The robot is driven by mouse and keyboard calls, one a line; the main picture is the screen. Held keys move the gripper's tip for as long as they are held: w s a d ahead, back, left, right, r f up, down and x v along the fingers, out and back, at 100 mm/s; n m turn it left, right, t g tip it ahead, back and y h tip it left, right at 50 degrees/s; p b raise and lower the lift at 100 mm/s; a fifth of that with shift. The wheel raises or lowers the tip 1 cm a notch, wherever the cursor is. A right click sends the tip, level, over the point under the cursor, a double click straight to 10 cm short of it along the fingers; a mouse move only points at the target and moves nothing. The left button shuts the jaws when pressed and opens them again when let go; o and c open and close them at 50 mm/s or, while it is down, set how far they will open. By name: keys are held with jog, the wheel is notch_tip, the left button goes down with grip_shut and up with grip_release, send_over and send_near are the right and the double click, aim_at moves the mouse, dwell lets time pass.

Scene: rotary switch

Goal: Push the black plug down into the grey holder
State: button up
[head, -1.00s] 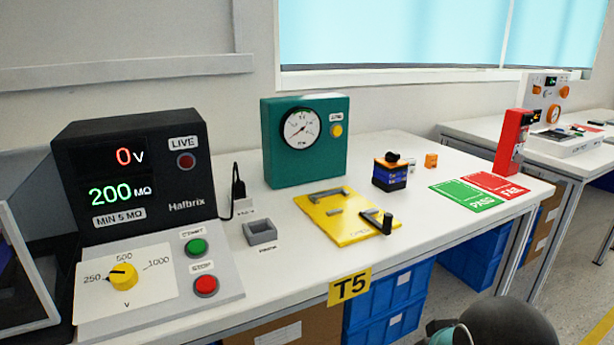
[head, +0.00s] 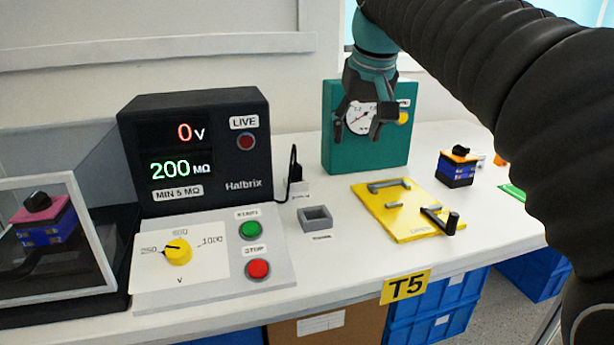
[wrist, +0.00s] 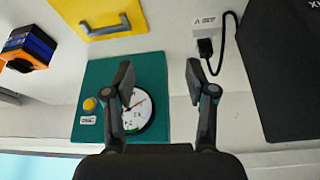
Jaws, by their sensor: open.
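The black plug (head: 294,172) stands upright at the back of the bench, beside the right side of the black tester, with a cable running from it. In the wrist view the plug (wrist: 206,48) and its looped cable show at the upper right, beside a white label. The grey holder (head: 315,220), a small square open-topped block, sits in front of the plug and looks empty; I cannot make it out in the wrist view. My gripper (head: 366,130) is open and empty, pointing down in front of the green gauge box. Its fingers (wrist: 160,80) are apart from the plug.
The black tester (head: 195,152) with its control panel stands left. The green gauge box (head: 370,155) is behind my gripper. A yellow plate (head: 405,210) with handles lies right of the holder. A blue-orange switch (head: 457,168) stands farther right. My arm covers the right side.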

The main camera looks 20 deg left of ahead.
jog(key=n, duration=0.1)
send_near(296, 162)
notch_tip(296, 162, up, 3)
jog(key=d, duration=0.1)
jog(key=shift+g, duration=0.3)
jog(key=x, duration=0.4)
jog(key=b+x, duration=0.1)
jog(key=x, duration=0.4)
jog(key=b+x, duration=0.1)
jog(key=x, duration=0.3)
jog(key=shift+s+a+f, duration=0.25)
jog(key=shift+s+a, duration=0.05)
jog(key=shift+a, duration=0.05)
grip_shut()
